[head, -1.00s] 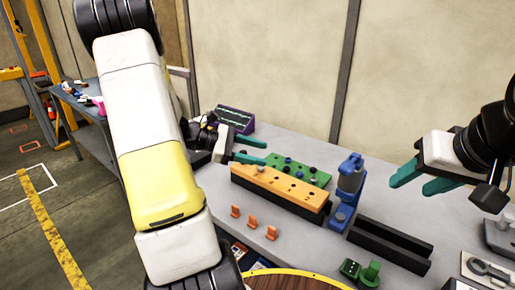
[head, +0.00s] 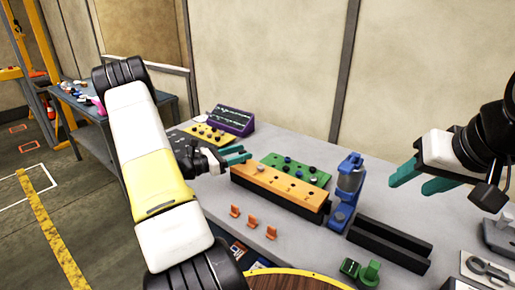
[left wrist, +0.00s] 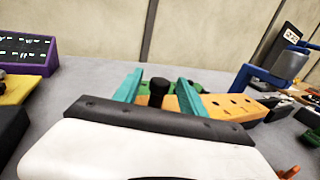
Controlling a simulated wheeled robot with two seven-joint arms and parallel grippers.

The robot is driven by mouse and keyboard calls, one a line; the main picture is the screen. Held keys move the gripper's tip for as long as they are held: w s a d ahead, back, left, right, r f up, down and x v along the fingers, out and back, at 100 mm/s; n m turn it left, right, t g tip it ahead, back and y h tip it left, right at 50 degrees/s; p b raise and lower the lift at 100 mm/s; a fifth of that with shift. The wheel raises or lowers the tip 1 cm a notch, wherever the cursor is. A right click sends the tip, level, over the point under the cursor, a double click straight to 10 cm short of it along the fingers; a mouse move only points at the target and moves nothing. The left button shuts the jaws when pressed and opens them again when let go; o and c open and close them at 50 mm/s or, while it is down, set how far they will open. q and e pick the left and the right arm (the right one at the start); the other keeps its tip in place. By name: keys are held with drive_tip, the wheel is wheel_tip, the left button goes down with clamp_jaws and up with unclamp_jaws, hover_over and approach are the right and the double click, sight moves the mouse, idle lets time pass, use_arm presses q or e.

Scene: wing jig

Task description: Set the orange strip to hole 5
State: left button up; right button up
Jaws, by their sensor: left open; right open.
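The orange strip (head: 282,183) lies on a long black block, with a row of dark holes along its top. A grey peg head (head: 261,169) shows near its left end. In the left wrist view the strip (left wrist: 235,106) runs off to the right beyond the fingers. My left gripper (head: 236,154) is open and empty at the strip's left end, apart from it in the picture. In the left wrist view its teal fingers (left wrist: 158,88) are spread, with a dark upright cylinder showing between them. My right gripper (head: 422,180) is open and empty at the right, above the bench.
A green board (head: 318,177) with knobs lies behind the strip. A blue press (head: 348,180) stands at its right end. Several orange clips (head: 252,221) stand in front. A black channel (head: 390,242), a yellow plate (head: 207,134) and a purple rack (head: 233,119) are nearby.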

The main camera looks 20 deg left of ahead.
use_arm(q)
drive_tip(key=shift+w+d, duration=0.4)
drive_tip(key=shift+c, duration=0.4)
clamp_jaws()
idle(0.8)
